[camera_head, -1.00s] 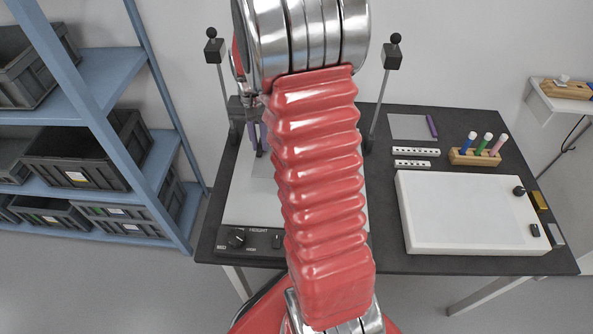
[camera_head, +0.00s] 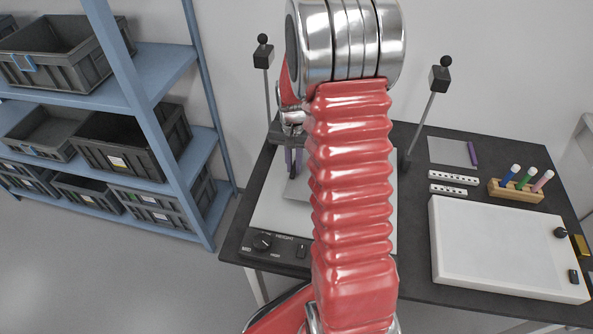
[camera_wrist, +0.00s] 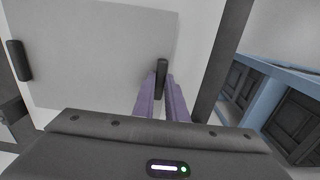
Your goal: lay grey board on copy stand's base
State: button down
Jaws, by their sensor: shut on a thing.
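The grey board (camera_wrist: 90,50) fills the left of the wrist view. It also shows in the head view (camera_head: 296,190), partly hidden by my arm, over the pale base (camera_head: 268,218) of the copy stand. A black tab (camera_wrist: 162,68) stands at the board's right edge, and another dark piece (camera_wrist: 18,60) shows at its left. My gripper (camera_wrist: 163,85), with purple fingers, is shut on the right-hand tab; its fingers also show in the head view (camera_head: 293,160). I cannot tell whether the board touches the base.
Two posts with dark heads, left (camera_head: 264,52) and right (camera_head: 440,75), flank my arm. A control box (camera_head: 275,247) is at the base's front. A white light panel (camera_head: 505,248), a pen rack (camera_head: 516,190) and a grey sheet (camera_head: 448,150) lie right. Shelves with bins (camera_head: 120,145) stand left.

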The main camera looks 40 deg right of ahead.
aim_at(294, 168)
jog(key=shift+f, duration=1.85)
jog(key=c, duration=1.8)
grip_release()
jog(key=shift+f, duration=0.1)
jog(key=shift+o, duration=0.2)
jog(key=shift+r, duration=3.85)
